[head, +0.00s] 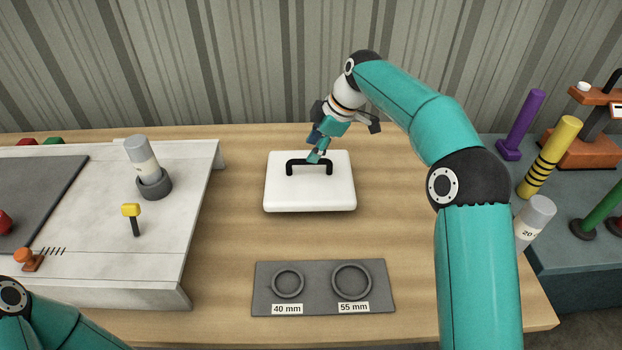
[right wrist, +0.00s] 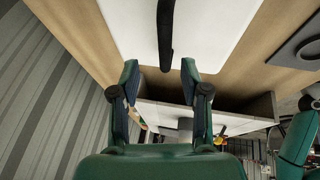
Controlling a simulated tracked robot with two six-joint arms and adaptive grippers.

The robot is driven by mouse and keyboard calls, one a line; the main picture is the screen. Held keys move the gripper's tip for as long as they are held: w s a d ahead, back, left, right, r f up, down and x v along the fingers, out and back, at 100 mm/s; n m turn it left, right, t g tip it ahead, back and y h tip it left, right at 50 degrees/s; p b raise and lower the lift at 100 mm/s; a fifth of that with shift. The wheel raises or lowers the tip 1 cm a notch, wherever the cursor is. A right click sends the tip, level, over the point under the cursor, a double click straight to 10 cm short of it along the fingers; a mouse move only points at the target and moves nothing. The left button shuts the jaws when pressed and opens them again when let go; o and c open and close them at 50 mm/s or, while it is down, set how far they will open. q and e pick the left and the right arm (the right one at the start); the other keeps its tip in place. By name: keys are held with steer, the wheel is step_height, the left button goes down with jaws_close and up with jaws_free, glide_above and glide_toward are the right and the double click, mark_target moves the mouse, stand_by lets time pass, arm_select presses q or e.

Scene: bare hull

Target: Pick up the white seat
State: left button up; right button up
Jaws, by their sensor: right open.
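The white seat (head: 310,196) is a flat white square with rounded corners and a black bar handle (head: 310,162) on top. It lies on the wooden table in the middle of the head view. My right gripper (head: 317,155) is at the handle, above the seat's far part. In the right wrist view, my right gripper (right wrist: 160,68) has its fingers apart. The end of the black handle (right wrist: 166,35) shows between the fingertips, with clear gaps on both sides. The white seat (right wrist: 215,25) fills the top there. My left gripper is out of view.
A grey plate (head: 320,297) with rings marked 40 mm and 55 mm lies in front of the seat. A white raised bench (head: 170,250) stands left, bearing a grey-white cylinder (head: 141,156) in a ring and a yellow-topped peg (head: 131,213). Colored cylinders stand right. Wood around the seat is bare.

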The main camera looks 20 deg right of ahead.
mark_target(309, 176)
steer(key=shift+s+d+p+x, duration=0.15)
steer(key=shift+s+p+x, duration=0.05)
steer(key=shift+x, duration=1.2)
steer(key=shift+s+d+p+x, duration=0.1)
steer(key=shift+s+p+x, duration=0.05)
steer(key=shift+x, duration=1.25)
steer(key=shift+f, duration=0.2)
jaws_close()
steer(key=shift+r, duration=0.15)
